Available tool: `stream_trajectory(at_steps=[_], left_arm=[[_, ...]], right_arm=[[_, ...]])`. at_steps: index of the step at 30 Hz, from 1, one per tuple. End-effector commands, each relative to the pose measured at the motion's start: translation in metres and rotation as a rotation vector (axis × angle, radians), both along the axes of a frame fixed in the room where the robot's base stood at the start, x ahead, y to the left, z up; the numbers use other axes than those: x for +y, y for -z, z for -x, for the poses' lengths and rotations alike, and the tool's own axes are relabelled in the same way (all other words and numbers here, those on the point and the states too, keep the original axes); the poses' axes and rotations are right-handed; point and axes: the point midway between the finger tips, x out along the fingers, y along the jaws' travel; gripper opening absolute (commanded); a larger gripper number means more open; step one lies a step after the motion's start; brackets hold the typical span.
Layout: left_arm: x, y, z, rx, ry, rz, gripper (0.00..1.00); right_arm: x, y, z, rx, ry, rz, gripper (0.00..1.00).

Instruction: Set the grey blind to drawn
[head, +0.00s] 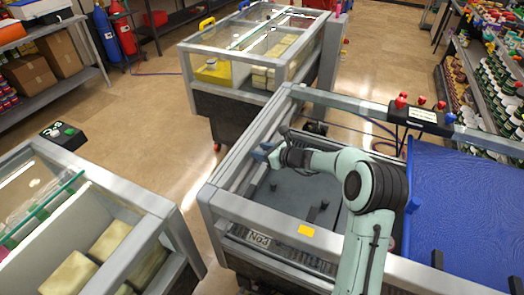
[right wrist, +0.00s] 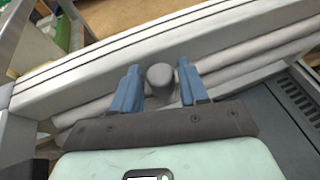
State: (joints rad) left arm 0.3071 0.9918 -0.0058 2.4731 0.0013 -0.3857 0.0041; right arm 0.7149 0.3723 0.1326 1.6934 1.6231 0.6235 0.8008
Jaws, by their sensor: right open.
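The grey blind (right wrist: 245,72) looks rolled up, a long grey roll lying along the inside of the pale frame rail in the right wrist view. A round grey knob (right wrist: 160,77) sticks out at the roll, between my right gripper's two blue fingers. My right gripper (right wrist: 157,88) is open, with a finger on each side of the knob; I cannot tell whether they touch it. In the head view my right gripper (head: 265,153) is at the left rail of the pump table, partly hidden by its own wrist. My left gripper is not in view.
A blue blind (head: 465,200) is spread over the right part of the same framed table (head: 222,205). A switch box (head: 420,117) with red and blue knobs sits on its back rail. Other framed benches stand at left and behind, with open floor between.

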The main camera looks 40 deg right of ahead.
Motion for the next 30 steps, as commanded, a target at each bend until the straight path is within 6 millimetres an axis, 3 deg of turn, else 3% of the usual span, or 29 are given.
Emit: stream_trajectory(at_steps=[1, 2, 5, 6, 12, 17, 23, 30], left_arm=[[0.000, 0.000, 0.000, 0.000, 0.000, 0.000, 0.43], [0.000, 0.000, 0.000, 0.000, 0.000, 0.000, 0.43], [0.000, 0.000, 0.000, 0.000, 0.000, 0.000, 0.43], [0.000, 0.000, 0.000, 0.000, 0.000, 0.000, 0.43], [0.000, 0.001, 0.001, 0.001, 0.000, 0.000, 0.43], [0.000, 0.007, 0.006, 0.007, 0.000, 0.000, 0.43], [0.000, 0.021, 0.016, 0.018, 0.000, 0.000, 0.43], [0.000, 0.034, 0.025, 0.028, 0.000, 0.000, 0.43]], right_arm=[[0.000, 0.000, 0.000, 0.000, 0.000, 0.000, 0.43], [0.000, 0.000, 0.000, 0.000, 0.000, 0.000, 0.37], [0.000, 0.000, 0.000, 0.000, 0.000, 0.000, 0.04], [0.000, 0.000, 0.000, 0.000, 0.000, 0.000, 0.00], [-0.002, 0.000, 0.003, 0.000, 0.001, 0.000, 0.00], [-0.010, 0.001, 0.018, 0.002, 0.002, 0.002, 0.00], [-0.033, 0.002, 0.062, 0.002, 0.005, 0.005, 0.00], [-0.072, 0.002, 0.137, 0.002, 0.007, 0.004, 0.00]])
